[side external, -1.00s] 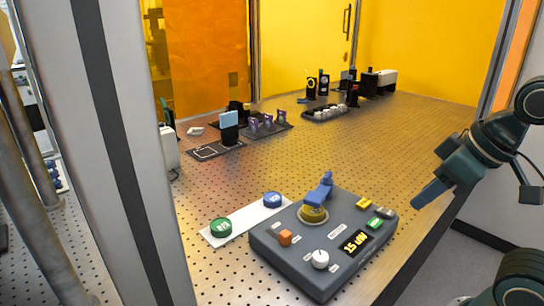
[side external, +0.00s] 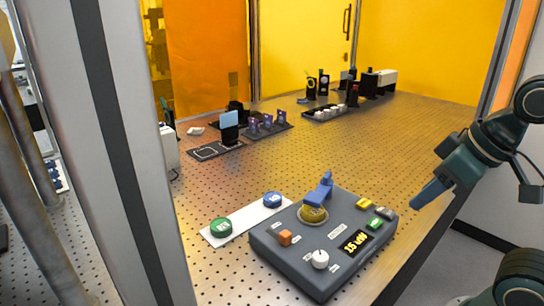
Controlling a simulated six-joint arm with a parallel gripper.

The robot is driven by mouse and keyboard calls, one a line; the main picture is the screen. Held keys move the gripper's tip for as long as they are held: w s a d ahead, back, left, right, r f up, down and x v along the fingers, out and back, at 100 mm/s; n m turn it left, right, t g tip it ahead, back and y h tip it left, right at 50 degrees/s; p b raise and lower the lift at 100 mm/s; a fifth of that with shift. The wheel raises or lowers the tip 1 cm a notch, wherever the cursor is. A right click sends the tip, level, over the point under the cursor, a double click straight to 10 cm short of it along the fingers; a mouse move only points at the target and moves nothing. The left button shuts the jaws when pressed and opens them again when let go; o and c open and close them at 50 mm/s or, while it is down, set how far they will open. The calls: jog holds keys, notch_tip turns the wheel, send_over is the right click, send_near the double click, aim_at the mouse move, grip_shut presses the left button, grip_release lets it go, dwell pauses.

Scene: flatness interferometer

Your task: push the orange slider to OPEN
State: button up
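The orange slider (side external: 285,238) is a small block on top of the grey control box (side external: 290,268), towards its left side. Small labels sit near it, too small to read, so I cannot tell which end is OPEN. My gripper (side external: 416,206) has blue fingers and hangs to the right of the box, apart from it and from the slider. The fingers look close together from this side, but I cannot see whether there is a gap between them.
The box also carries a blue lever (side external: 319,189) on a yellow base, a white knob (side external: 320,259), a lit display (side external: 355,242), and yellow and green buttons. Green (side external: 221,226) and blue (side external: 272,199) buttons sit on a white strip beside it. Optics stand farther back.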

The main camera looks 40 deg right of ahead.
jog(key=r+g, duration=0.1)
jog(key=g, duration=0.5)
send_over(285, 233)
jog(key=shift+f, duration=0.15)
notch_tip(285, 233, down, 13)
jog(key=shift+f, duration=0.2)
dwell(0.7)
grip_shut()
